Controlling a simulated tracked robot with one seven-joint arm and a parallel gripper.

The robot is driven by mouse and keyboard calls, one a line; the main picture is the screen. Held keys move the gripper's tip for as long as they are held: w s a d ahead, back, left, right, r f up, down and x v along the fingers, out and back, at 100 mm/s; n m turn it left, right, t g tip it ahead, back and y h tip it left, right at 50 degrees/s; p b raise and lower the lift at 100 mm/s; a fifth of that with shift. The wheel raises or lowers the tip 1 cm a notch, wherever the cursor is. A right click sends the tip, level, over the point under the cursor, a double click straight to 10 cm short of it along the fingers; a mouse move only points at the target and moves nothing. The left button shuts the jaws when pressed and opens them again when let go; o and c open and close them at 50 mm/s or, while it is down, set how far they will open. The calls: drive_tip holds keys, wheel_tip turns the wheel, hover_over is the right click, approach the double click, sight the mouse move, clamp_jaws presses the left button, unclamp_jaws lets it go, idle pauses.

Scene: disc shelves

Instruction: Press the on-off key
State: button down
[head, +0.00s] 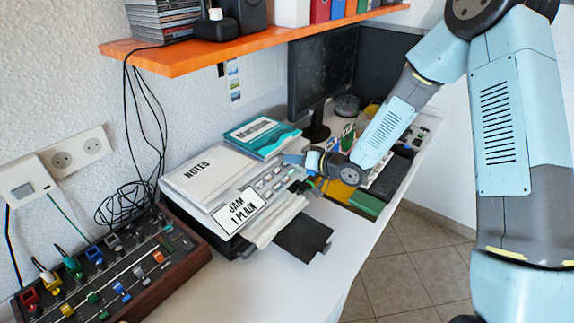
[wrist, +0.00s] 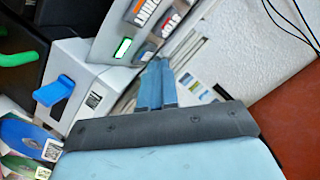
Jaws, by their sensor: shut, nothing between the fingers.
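A grey printer (head: 250,232) sits on the desk, with a row of keys (head: 270,180) on its sloped panel and a display label (head: 238,208) reading "JAM 1 PLAIN". In the wrist view, a green-lit key (wrist: 123,48) shows on the panel beside dark labelled keys (wrist: 145,50). I cannot tell for sure which key is the on-off key. My gripper (wrist: 160,65) is shut and empty, its blue fingertips close to the panel's lower edge, right of and below the lit key. It also shows in the head view (head: 290,160); contact cannot be told.
A notes stack (head: 190,180) and teal book (head: 262,133) lie on the printer. A blue lever (wrist: 53,93) and green part (wrist: 18,58) are left of the fingers. A monitor (head: 318,75) stands behind; an orange shelf (head: 190,62) hangs above. A mixer (head: 115,275) is front left.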

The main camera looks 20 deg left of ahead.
drive_tip(key=shift+a+f, duration=0.2)
drive_tip(key=shift+f, duration=0.2)
idle(0.5)
drive_tip(key=shift+r, duration=0.15)
drive_tip(key=shift+s+d+r, duration=0.1)
drive_tip(key=shift+d+r, duration=0.3)
drive_tip(key=shift+r, duration=0.3)
wheel_tip(320, 180, up, 5)
drive_tip(key=s+d, duration=0.1)
drive_tip(key=d, duration=0.1)
drive_tip(key=shift+d+r, duration=0.15)
drive_tip(key=shift+d, duration=0.2)
idle(1.3)
drive_tip(key=c, duration=1.8)
unclamp_jaws()
